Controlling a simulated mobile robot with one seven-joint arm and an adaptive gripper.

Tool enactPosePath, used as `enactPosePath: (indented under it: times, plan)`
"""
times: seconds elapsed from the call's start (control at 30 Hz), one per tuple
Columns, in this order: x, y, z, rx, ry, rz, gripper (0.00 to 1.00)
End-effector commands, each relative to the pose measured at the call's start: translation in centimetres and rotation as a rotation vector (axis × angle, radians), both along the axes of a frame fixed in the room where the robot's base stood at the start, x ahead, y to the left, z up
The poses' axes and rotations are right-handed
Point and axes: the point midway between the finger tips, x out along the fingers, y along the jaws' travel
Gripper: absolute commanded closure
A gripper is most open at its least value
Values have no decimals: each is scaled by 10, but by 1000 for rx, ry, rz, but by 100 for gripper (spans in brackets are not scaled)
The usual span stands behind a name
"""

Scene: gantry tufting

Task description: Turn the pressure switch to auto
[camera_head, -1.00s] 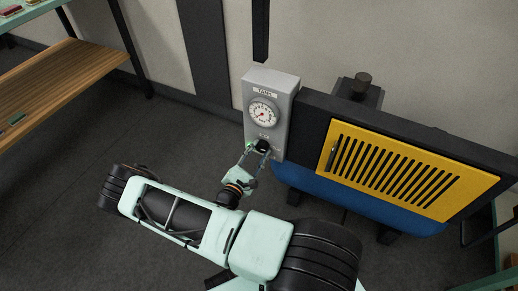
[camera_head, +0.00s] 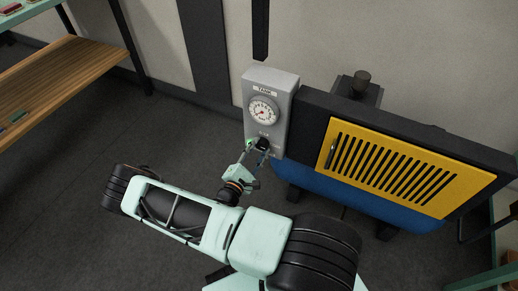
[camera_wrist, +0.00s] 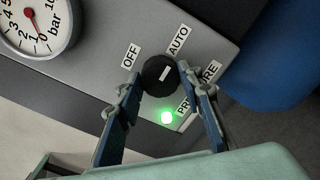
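The pressure switch (camera_wrist: 156,88) is a round black knob on the grey panel (camera_head: 283,84). Its white mark points up-right toward the AUTO label (camera_wrist: 178,40); the OFF label (camera_wrist: 131,56) is to the left. A green light (camera_wrist: 167,117) glows beside the knob; it also shows in the head view (camera_head: 249,143). My gripper (camera_wrist: 162,80) is open, one finger on each side of the knob, with what look like small gaps. In the head view my gripper (camera_head: 258,155) is just below the knob.
A tank gauge (camera_head: 263,109) sits above the switch. To the right is a yellow slatted cover (camera_head: 400,170) in a dark frame, with a blue body (camera_head: 350,193) below. A wooden shelf (camera_head: 60,80) stands at the left. The floor between is clear.

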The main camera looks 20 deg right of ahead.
Motion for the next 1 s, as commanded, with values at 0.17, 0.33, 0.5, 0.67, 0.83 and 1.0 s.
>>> enactPosePath:
  times: [0.17, 0.33, 0.5, 0.67, 0.83, 1.0]
  plan:
    - [0, 1, -1, 2, 1, 1, 49]
    - [0, 0, 0, 0, 1, 1, 49]
    - [-3, 5, 0, 0, 1, 1, 49]
    - [-18, 26, -1, 0, 3, 4, 49]
    - [-41, 56, 0, 2, 2, 4, 49]
    - [-61, 80, 0, 0, 2, 4, 49]
